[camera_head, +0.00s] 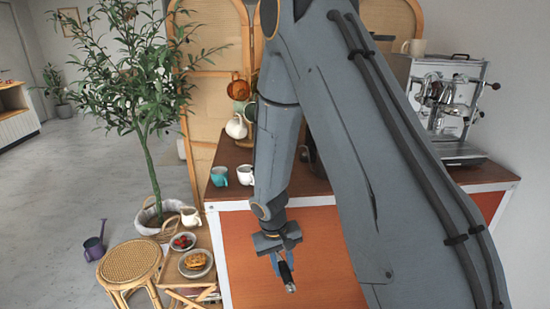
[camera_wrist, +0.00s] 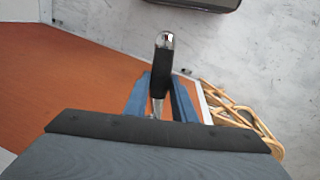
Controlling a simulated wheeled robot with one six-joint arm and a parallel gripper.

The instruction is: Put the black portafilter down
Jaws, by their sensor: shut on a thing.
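My gripper (camera_head: 283,262) has blue fingers and is shut on the black portafilter (camera_head: 286,273). In the head view it hangs in front of the cart's orange front panel, below the countertop edge in the picture. The portafilter's black handle with a silver end points down and away from the fingers. In the wrist view the black portafilter (camera_wrist: 161,75) sticks out between the two blue fingers of the gripper (camera_wrist: 160,98). Its metal head is mostly hidden by the gripper.
The brown countertop (camera_head: 300,184) carries a teal mug (camera_head: 219,176), a white mug (camera_head: 245,175) and a silver espresso machine (camera_head: 448,100). My arm hides much of the countertop. A rattan stool (camera_head: 130,260) and a low table with plates stand at left. Open floor lies far left.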

